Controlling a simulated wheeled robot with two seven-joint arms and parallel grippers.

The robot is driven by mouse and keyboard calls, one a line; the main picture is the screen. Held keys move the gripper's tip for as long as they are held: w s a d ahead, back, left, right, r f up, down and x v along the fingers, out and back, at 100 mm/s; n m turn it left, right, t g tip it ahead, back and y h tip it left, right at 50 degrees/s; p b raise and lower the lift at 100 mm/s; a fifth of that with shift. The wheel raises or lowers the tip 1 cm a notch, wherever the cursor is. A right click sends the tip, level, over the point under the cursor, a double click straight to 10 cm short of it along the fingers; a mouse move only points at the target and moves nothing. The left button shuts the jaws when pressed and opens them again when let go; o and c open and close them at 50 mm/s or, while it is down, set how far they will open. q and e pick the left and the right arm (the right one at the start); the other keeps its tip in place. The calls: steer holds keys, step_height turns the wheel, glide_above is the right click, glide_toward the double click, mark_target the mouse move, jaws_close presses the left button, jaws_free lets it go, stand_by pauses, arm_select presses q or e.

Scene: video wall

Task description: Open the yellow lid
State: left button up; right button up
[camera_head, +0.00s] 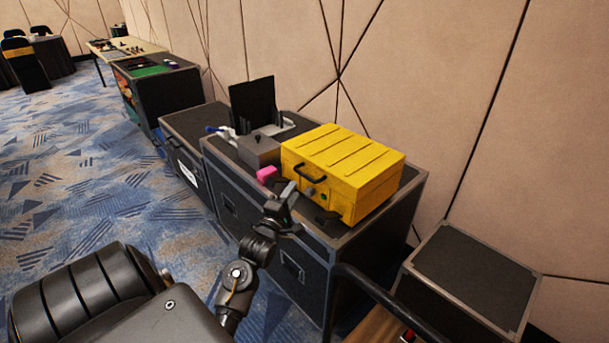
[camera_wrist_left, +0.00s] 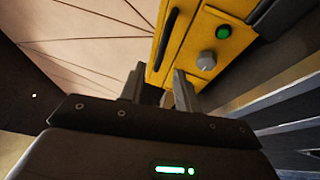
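The yellow lid (camera_head: 343,155) tops a yellow box on a black flight case; it is ridged and lies closed. A black handle (camera_head: 310,175) is on the front of the box, and it appears as a dark bar (camera_wrist_left: 167,37) in the left wrist view. My left gripper (camera_head: 290,187) is in front of the box's left front corner, near the handle. In the left wrist view its two fingers (camera_wrist_left: 158,80) stand apart with nothing seen between them. The box's yellow front (camera_wrist_left: 192,42) lies just beyond the fingertips. My right gripper is not in view.
The box front carries a green button (camera_wrist_left: 223,32) and a grey knob (camera_wrist_left: 206,60). The black case (camera_head: 385,240) stands against the panelled wall; a lower case (camera_head: 475,270) is at right.

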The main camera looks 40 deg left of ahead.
mark_target(304, 175)
arm_select(q)
steer(key=x, duration=0.8)
steer(key=shift+w+a, duration=0.1)
steer(key=shift+w, duration=0.2)
steer(key=shift+c, duration=0.4)
jaws_close()
